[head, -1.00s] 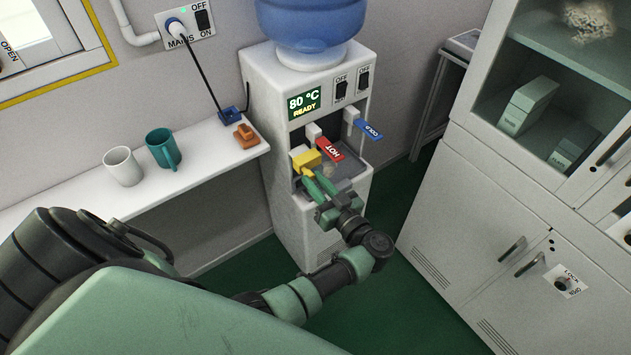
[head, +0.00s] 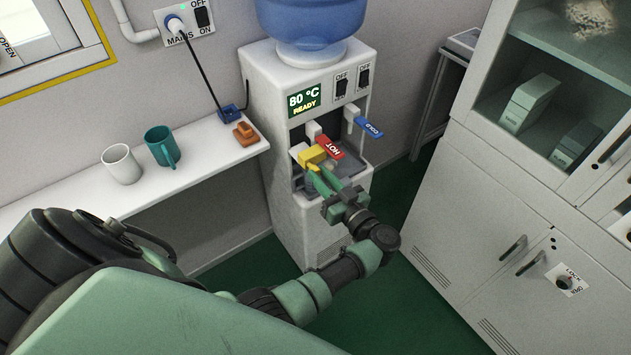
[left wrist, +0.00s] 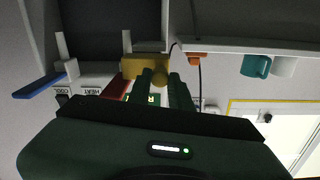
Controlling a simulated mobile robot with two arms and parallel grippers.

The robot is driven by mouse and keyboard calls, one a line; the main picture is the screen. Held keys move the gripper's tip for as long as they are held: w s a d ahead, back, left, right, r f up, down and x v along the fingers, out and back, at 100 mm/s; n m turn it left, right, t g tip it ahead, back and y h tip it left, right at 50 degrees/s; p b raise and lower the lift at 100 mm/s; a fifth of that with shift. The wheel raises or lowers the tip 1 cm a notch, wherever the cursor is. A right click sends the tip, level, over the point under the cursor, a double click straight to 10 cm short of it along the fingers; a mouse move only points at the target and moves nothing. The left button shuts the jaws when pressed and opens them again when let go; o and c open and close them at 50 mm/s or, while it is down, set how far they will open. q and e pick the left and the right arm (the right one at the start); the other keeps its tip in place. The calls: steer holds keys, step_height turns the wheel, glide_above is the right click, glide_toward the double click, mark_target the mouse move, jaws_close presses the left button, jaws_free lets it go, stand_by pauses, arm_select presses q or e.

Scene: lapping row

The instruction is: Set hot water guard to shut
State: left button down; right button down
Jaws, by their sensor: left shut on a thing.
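The hot water guard is a yellow block (head: 311,155) on the front of the white water dispenser (head: 282,190), just left of and against or under the red HOT lever (head: 333,148). The guard also shows in the left wrist view (left wrist: 132,67), with a round yellow knob at the fingertips. My left gripper (head: 316,174) has its green fingers closed on the guard's knob; they also show in the left wrist view (left wrist: 160,76). Whether the guard fully blocks the lever I cannot tell. My right gripper is out of view.
The blue COLD lever (head: 368,127) is right of the HOT lever. The display (head: 303,99) reads 80 °C READY. A shelf (head: 70,190) at left holds a white mug (head: 121,165) and a teal mug (head: 162,147). A grey cabinet (head: 470,210) stands at right.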

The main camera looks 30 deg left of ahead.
arm_select(q)
steer(key=shift+w+d+f+b, duration=0.15)
steer(key=shift+w+d, duration=0.1)
steer(key=shift+w, duration=0.3)
steer(key=shift+w+d+r+b, duration=0.1)
steer(key=shift+w+d+b, duration=0.1)
steer(key=shift+w, duration=0.35)
steer(key=shift+s, duration=0.1)
steer(key=c, duration=1.3)
jaws_free()
steer(key=shift+o, duration=0.2)
steer(key=shift+w, duration=0.2)
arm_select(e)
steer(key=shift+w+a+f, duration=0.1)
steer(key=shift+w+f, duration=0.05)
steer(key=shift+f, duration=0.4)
arm_select(q)
steer(key=shift+s, duration=0.1)
